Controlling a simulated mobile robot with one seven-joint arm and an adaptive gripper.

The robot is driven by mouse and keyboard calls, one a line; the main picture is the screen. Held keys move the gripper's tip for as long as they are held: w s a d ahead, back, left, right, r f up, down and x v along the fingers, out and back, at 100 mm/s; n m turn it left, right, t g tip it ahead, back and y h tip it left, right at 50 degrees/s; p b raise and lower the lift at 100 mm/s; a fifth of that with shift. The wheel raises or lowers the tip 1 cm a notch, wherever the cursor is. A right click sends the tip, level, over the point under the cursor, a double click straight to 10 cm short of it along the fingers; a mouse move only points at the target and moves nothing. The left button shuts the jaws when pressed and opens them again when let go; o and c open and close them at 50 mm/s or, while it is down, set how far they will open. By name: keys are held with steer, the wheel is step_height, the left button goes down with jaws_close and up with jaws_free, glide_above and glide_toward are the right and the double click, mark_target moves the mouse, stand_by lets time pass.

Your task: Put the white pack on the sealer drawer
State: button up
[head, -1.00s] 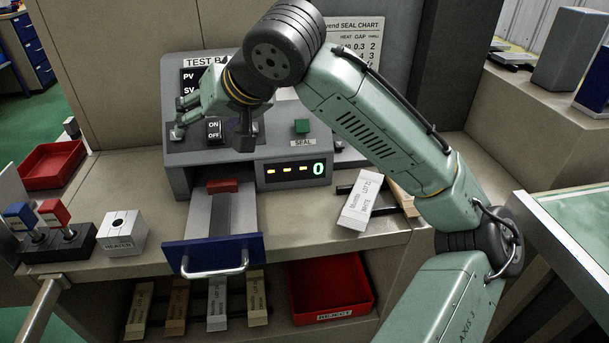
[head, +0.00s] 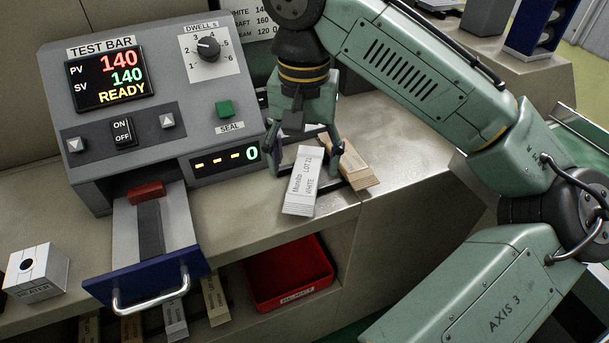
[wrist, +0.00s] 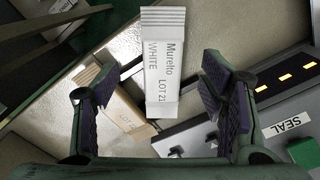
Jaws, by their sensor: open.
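The white pack (head: 301,188), labelled WHITE, lies tilted at the front of the counter, right of the sealer, partly on a dark rack. The sealer drawer (head: 178,218) is pulled out, with a blue front and a silver handle; a red block and a dark strip are on it. My gripper (head: 304,150) is open and empty, pointing down at the rear end of the white pack. In the wrist view the white pack (wrist: 162,62) shows between the open fingers (wrist: 160,84), apart from both. I cannot tell the height left between them.
A brown pack (head: 350,163) lies close on the right of the white one. The sealer (head: 150,110) reads 140 and READY. A white heater block (head: 37,272) stands left of the drawer. A red reject bin (head: 290,274) and several packs are on the shelf below.

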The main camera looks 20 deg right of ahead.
mark_target(302, 187)
steer(key=shift+s+a+f+p, duration=0.15)
steer(key=shift+f+p, duration=0.3)
steer(key=shift+f, duration=2.2)
steer(key=shift+c, duration=0.6)
steer(key=c, duration=0.9)
steer(key=shift+r, duration=0.15)
steer(key=shift+a+r+p, duration=0.1)
steer(key=shift+r+p, duration=0.8)
steer(key=shift+p, duration=0.2)
steer(key=shift+r+p, duration=0.95)
steer(key=shift+p, duration=0.05)
steer(key=shift+s+a+r+b, duration=0.2)
steer(key=shift+s+a, duration=0.55)
steer(key=shift+s, duration=1.75)
steer(key=shift+s+a+r+b, duration=0.15)
steer(key=shift+s+a, duration=0.55)
steer(key=shift+s, duration=1.85)
steer(key=shift+s+a+r+b, duration=0.15)
steer(key=shift+s+a, duration=0.6)
steer(key=shift+s, duration=1.75)
